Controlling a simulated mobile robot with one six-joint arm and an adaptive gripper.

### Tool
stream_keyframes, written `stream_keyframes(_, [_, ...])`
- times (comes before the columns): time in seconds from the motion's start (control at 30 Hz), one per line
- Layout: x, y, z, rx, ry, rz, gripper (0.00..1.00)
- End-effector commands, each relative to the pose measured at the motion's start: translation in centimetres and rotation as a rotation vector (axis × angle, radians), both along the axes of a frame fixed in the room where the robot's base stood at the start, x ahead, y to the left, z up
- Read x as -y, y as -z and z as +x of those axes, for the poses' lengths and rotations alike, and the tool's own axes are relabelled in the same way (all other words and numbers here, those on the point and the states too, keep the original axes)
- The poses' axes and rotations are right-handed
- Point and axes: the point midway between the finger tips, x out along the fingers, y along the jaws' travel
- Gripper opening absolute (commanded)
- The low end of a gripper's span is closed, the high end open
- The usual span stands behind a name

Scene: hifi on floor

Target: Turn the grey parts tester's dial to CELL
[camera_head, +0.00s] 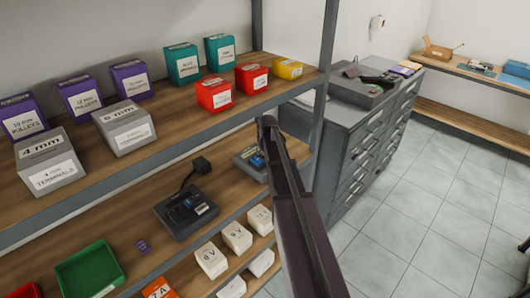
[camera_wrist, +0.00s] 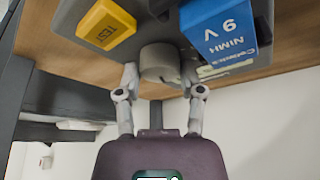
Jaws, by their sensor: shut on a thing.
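The grey parts tester fills the top of the wrist view, with its grey body (camera_wrist: 75,12) seen close up and upside down. It has a yellow TEST button (camera_wrist: 107,24) and a blue 9 V NiMH battery (camera_wrist: 222,28) on it. Its round grey dial (camera_wrist: 160,60) is between the two fingers of my gripper (camera_wrist: 160,78), which is shut on it. The dial's pointer and the CELL mark are not readable. In the head view the tester (camera_head: 243,158) sits on the middle shelf, partly hidden by my arm, and my gripper is hidden there.
A dark device (camera_head: 186,210) with a black plug (camera_head: 202,165) stands left of the tester. Labelled boxes line the upper shelf, and white boxes (camera_head: 236,237) sit below. A rack post (camera_head: 325,80) rises close to my arm.

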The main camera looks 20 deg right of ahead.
Motion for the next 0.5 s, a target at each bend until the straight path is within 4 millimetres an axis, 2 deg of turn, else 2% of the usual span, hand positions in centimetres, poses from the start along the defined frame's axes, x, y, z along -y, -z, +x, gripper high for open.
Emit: stream_keyframes(0.5, [-0.14,0.03,0.15,-0.001,0.449,0.001,0.03])
